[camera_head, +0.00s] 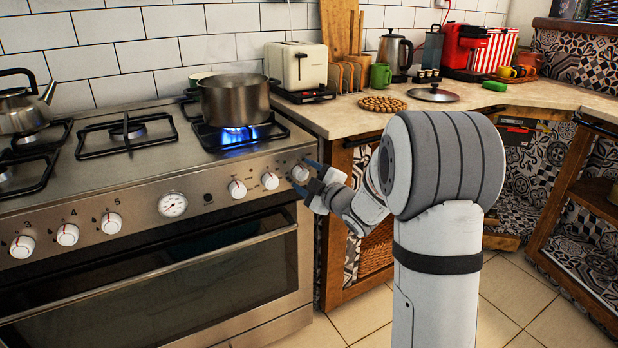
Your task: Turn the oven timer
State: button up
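The oven's steel front panel (140,208) carries a row of several white knobs and a round dial gauge (173,204). The rightmost white knob (300,173) sits near the panel's right end. I cannot read a marking that tells which one is the timer. My gripper (299,173) is at this rightmost knob, coming from the right. Its two blue-tipped fingers are spread apart, one above and one below the knob. I cannot tell whether either finger touches it. Two more knobs (237,189) (270,181) are just to the left.
A steel pot (235,98) stands over a lit blue flame (238,135) above the knobs. A kettle (24,104) is at the far left. The oven door handle (150,275) runs below the panel. The wooden counter cabinet (334,225) is close right of the oven.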

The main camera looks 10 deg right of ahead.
jog(key=c, duration=0.9)
jog(key=shift+f+m+t, duration=0.1)
jog(key=shift+m+t, duration=0.2)
jog(key=shift+m, duration=2.3)
jog(key=o, duration=1)
jog(key=shift+s+d, duration=0.1)
jog(key=shift+s, duration=0.15)
jog(key=p+v, duration=0.1)
jog(key=v, duration=0.6)
jog(key=shift+s, duration=0.15)
